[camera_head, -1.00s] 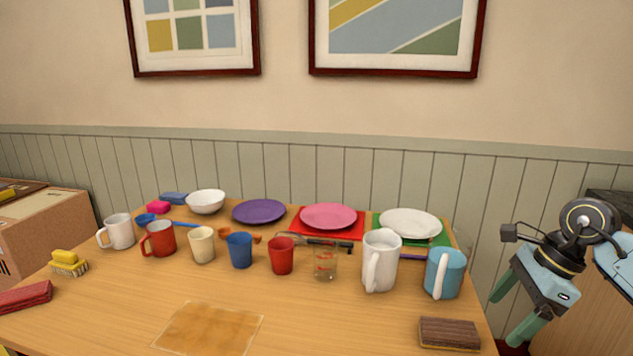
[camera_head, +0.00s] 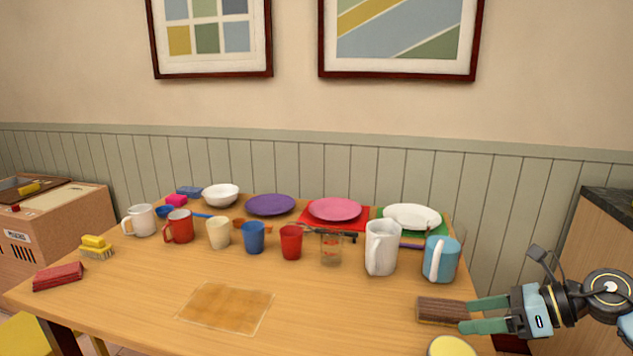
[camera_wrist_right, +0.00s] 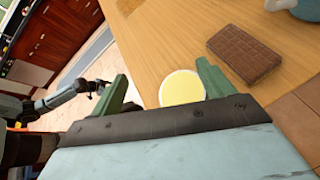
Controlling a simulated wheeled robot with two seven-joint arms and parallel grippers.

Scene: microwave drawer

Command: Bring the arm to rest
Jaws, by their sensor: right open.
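My right gripper (camera_head: 464,316) is at the right front of the table in the head view. Its two green fingers are spread and point left, with nothing held between them. The fingertips appear close to a brown ribbed block (camera_head: 441,310); I cannot tell if they touch it. In the right wrist view the open fingers (camera_wrist_right: 162,76) appear on both sides of a round yellow-topped thing (camera_wrist_right: 181,88), with the brown block (camera_wrist_right: 248,52) to the right. Another arm of mine shows at the left of that view, its gripper (camera_wrist_right: 98,86) too small to read. My left gripper is outside the head view.
The wooden table (camera_head: 330,310) holds several mugs and cups, a white jug (camera_head: 381,250), a glass (camera_head: 331,248), plates and a white bowl (camera_head: 220,195). The yellow-topped thing (camera_head: 452,346) is at the front edge. A dark-topped cabinet (camera_head: 608,235) stands right.

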